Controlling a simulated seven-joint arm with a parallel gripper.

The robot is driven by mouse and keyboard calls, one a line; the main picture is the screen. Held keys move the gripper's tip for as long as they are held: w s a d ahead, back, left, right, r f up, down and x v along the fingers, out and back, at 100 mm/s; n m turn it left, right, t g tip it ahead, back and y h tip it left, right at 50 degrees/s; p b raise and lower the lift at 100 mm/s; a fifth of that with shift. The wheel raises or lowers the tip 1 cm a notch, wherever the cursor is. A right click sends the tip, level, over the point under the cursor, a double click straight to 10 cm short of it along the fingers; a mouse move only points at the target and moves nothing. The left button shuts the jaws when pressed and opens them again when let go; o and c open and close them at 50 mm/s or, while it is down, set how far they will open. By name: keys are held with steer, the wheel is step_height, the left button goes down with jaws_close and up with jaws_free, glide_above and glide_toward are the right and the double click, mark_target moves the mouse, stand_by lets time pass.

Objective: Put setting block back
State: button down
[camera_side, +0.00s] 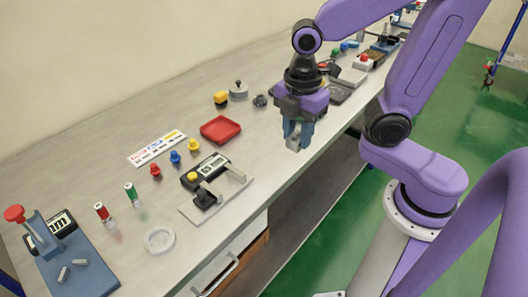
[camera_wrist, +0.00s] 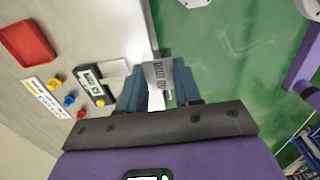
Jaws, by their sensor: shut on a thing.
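My gripper (camera_side: 298,131) is shut on a small silver-grey setting block (camera_side: 293,146) and holds it in the air near the bench's front edge. In the wrist view the block (camera_wrist: 159,73) sits between the blue fingers of my gripper (camera_wrist: 160,88), with dark printed marks on its face. Part of it is hidden by the fingers. In the side view, a gauge with a "55 mm" display (camera_side: 208,167) stands on a light plate (camera_side: 190,210) to the left of my gripper. That gauge also shows in the wrist view (camera_wrist: 91,86).
A red tray (camera_side: 221,129) lies on the bench left of my gripper.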

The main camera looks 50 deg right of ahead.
steer(key=d, duration=0.4)
glide_above(259, 157)
steer(key=f, duration=1)
steer(key=shift+s, duration=0.2)
steer(key=shift+w+f, duration=0.2)
steer(key=shift+f, duration=1.6)
steer(key=shift+a+f, duration=0.1)
steer(key=shift+f, duration=0.05)
steer(key=c, duration=0.8)
jaws_free()
